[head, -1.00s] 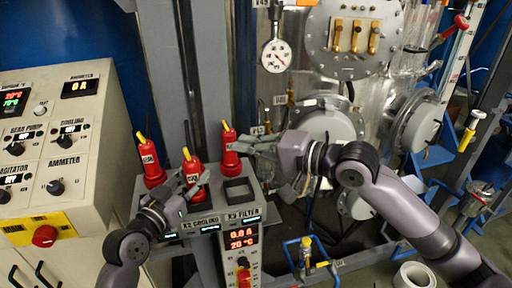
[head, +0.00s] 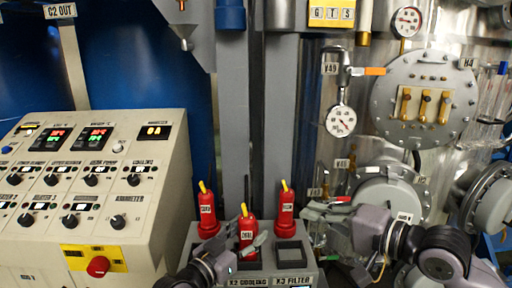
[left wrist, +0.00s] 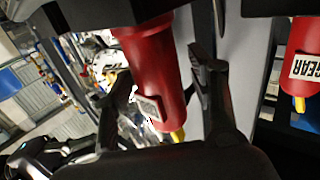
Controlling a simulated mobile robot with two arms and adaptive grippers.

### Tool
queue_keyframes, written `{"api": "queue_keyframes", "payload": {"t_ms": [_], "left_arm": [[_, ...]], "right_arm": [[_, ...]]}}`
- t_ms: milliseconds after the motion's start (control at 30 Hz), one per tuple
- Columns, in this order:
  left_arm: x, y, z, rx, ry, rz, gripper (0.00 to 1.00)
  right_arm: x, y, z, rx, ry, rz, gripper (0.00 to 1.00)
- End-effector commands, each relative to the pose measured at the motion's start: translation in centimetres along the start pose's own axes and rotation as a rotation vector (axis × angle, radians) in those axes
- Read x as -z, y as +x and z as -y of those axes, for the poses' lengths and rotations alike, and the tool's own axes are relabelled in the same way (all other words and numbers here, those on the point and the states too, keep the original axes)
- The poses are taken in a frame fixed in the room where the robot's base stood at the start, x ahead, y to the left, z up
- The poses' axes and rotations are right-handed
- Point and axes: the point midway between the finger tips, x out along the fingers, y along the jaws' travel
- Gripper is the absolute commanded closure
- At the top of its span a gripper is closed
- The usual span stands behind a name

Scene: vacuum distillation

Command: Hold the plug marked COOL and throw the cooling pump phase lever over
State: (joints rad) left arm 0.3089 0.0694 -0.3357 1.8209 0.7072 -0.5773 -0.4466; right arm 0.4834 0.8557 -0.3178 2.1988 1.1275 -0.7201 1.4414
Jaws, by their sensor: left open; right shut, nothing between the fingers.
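Three red plugs with yellow tips stand at the bottom centre of the head view: a left one (head: 207,213), a middle one (head: 246,230) and a right one (head: 286,207). Their labels are too small to read surely there. My left gripper (head: 245,244) is open, with its fingers on either side of the middle plug. In the left wrist view this plug (left wrist: 155,65) stands between the open fingers (left wrist: 165,95), its label unreadable; a plug marked GEAR (left wrist: 303,60) is at the right. My right gripper (head: 306,211) is shut and empty beside the right plug. I cannot identify the phase lever.
The plugs stand on a grey box (head: 240,281) labelled X2 COOLING and X3 FILTER, with an empty square socket (head: 289,254). A control cabinet (head: 165,205) with knobs, displays and a red button (head: 98,266) stands left. Gauges, a flanged vessel (head: 425,95) and valves crowd the right.

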Motion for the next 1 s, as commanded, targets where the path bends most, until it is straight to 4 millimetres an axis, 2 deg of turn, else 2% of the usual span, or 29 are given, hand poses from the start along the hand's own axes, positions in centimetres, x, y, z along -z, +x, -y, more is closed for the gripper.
{"api": "queue_keyframes", "payload": {"t_ms": [367, 467, 800, 1000], "left_arm": [[-0.1, -0.5, 0.0, 0.001, 0.000, 0.001, 0.45], [-0.1, -1.8, 0.1, 0.001, 0.001, 0.002, 0.45], [-0.2, -8.9, 0.0, 0.000, 0.003, 0.004, 0.45], [-0.1, -11.4, 0.0, 0.000, 0.001, 0.001, 0.45]], "right_arm": [[0.0, 0.0, 0.0, 0.000, 0.000, 0.000, 1.00], [0.0, 0.0, 0.0, 0.000, 0.000, 0.000, 1.00], [0.0, 0.0, 0.0, 0.000, 0.000, 0.000, 1.00], [0.0, 0.0, 0.0, 0.000, 0.000, 0.000, 1.00]]}}
